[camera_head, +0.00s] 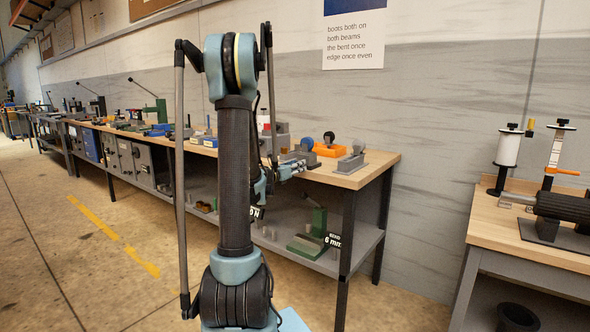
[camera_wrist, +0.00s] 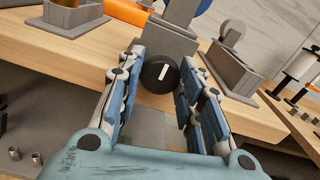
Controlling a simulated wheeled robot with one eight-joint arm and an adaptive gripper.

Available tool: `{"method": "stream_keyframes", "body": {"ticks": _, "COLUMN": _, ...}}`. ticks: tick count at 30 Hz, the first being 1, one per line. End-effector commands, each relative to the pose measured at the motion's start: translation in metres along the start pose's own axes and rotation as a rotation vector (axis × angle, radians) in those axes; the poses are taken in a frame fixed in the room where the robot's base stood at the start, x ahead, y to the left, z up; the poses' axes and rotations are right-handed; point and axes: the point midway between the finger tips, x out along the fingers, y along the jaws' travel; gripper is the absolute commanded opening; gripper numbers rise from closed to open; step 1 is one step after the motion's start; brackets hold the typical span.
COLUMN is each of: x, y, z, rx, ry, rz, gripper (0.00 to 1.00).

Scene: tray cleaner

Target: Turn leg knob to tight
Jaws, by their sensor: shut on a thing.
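The knob (camera_wrist: 156,76) is round and black with a white pointer line, on the front of a grey block (camera_wrist: 165,42) at the bench edge. In the wrist view the line stands nearly upright, leaning a little to the right. My gripper (camera_wrist: 160,66) has one blue-padded finger on each side of the knob and is shut on it. In the head view my gripper (camera_head: 284,172) is at the front edge of the bench, partly behind my arm. The knob cannot be made out there, and I see no readable tight mark.
The wooden bench (camera_head: 369,169) carries grey fixtures and an orange block (camera_head: 327,150). A green device (camera_head: 308,240) stands on the lower shelf. Another bench (camera_head: 520,228) with white spools stands at the right. The floor between the benches is clear.

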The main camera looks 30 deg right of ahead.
Motion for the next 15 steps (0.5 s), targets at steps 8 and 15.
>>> {"method": "stream_keyframes", "body": {"ticks": 8, "x": -0.0011, "y": 0.0038, "z": 0.0005, "rx": 0.063, "ry": 0.0, "rz": 0.007, "gripper": 0.1}}
{"method": "stream_keyframes", "body": {"ticks": 15, "x": -0.0017, "y": 0.0045, "z": 0.0005, "rx": 0.226, "ry": 0.001, "rz": 0.008, "gripper": 0.1}}
